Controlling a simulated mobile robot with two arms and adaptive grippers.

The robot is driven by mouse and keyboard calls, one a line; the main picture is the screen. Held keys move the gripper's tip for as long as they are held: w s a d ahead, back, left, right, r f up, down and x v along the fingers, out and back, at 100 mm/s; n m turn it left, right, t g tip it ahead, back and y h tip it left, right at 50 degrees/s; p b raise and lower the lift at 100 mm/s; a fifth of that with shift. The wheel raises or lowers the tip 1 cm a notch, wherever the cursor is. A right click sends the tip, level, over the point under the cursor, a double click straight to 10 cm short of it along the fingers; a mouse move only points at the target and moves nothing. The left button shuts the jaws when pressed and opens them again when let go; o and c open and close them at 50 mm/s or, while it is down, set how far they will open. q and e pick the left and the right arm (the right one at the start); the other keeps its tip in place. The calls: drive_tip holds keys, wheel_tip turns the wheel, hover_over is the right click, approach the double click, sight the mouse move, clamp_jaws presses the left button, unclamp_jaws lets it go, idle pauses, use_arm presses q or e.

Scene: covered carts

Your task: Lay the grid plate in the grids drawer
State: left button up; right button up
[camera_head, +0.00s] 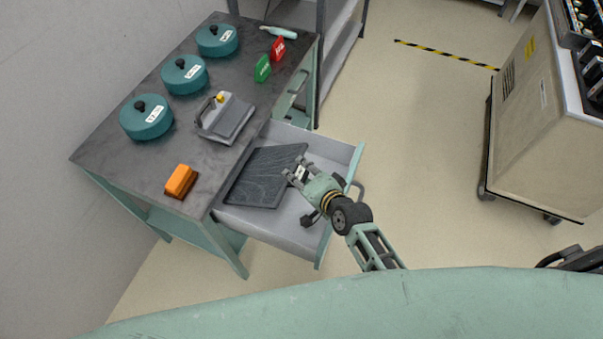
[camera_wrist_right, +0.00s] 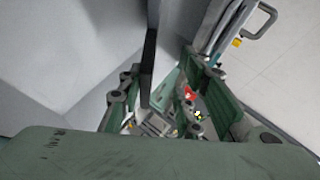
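The dark grid plate (camera_head: 262,178) is inside the open grey grids drawer (camera_head: 288,232), toward the table side. I cannot tell whether it lies fully flat. My right gripper (camera_head: 292,171) is over the drawer at the plate's right edge. In the right wrist view the plate (camera_wrist_right: 149,62) shows as a thin dark strip between the fingers (camera_wrist_right: 160,88). The fingers stand apart, with a clear gap between the strip and the right finger. My left gripper is not in view.
On the dark tabletop (camera_head: 140,165) are several teal round containers (camera_head: 184,75), an orange block (camera_head: 180,180), a grey device (camera_head: 225,117), and green (camera_head: 262,69) and red (camera_head: 277,49) tags. A loaded cart (camera_head: 530,140) stands at the right. Floor between is clear.

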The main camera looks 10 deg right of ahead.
drive_tip(key=v, duration=1.2)
idle(0.6)
